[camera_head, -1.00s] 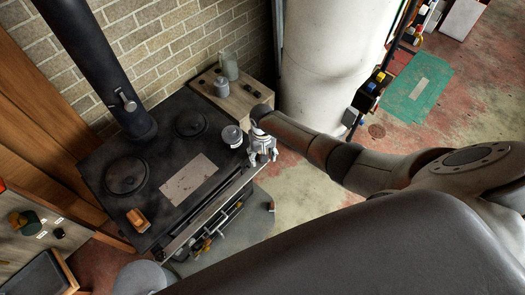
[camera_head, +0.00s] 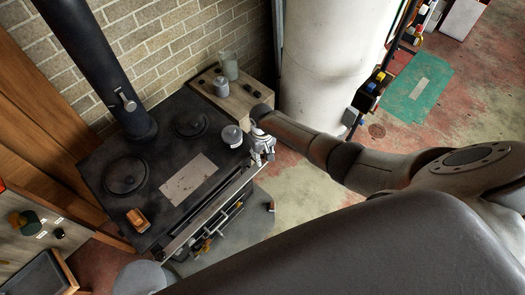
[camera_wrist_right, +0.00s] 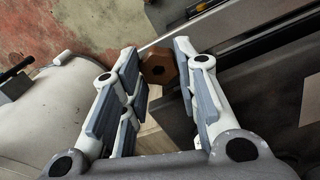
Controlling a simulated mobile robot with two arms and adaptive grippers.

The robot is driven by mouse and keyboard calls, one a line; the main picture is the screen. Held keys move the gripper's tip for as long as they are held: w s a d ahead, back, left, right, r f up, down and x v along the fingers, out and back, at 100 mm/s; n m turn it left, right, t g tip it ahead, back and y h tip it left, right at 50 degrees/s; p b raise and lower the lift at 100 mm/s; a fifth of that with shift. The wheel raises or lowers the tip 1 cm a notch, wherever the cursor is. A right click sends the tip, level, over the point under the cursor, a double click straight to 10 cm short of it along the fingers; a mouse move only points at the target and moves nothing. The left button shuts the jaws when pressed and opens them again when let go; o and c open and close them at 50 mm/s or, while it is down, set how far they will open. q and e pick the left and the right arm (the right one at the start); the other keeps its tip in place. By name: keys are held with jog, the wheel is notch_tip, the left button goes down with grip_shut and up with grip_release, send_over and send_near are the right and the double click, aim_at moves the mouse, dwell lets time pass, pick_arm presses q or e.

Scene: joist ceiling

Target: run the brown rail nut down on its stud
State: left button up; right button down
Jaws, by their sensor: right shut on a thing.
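The brown rail nut (camera_wrist_right: 160,60) is hexagonal with a dark central hole. In the right wrist view it sits between the fingertips of my right gripper (camera_wrist_right: 157,72), which is shut on it. In the head view my right gripper (camera_head: 264,150) is at the right front corner of the dark stove (camera_head: 150,205), by the end of the front rail (camera_head: 208,208). The nut is too small to make out there. The stud is not visible, so I cannot tell how far the nut sits on it. My left gripper is not in view.
A grey lidded jar (camera_head: 232,136) stands on the stove close to my right gripper. An orange-brown block (camera_head: 138,220) lies at the stove's left front. A white cylinder (camera_head: 325,75) rises behind my right arm.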

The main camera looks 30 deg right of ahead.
jog(key=shift+s+r+m+p, duration=0.15)
jog(key=shift+m+p, duration=0.15)
jog(key=shift+m, duration=0.4)
jog(key=shift+f+m, duration=0.2)
jog(key=shift+m, duration=0.6)
jog(key=shift+m, duration=1.6)
jog(key=m, duration=0.3)
jog(key=shift+d, duration=0.1)
jog(key=shift+w, duration=0.2)
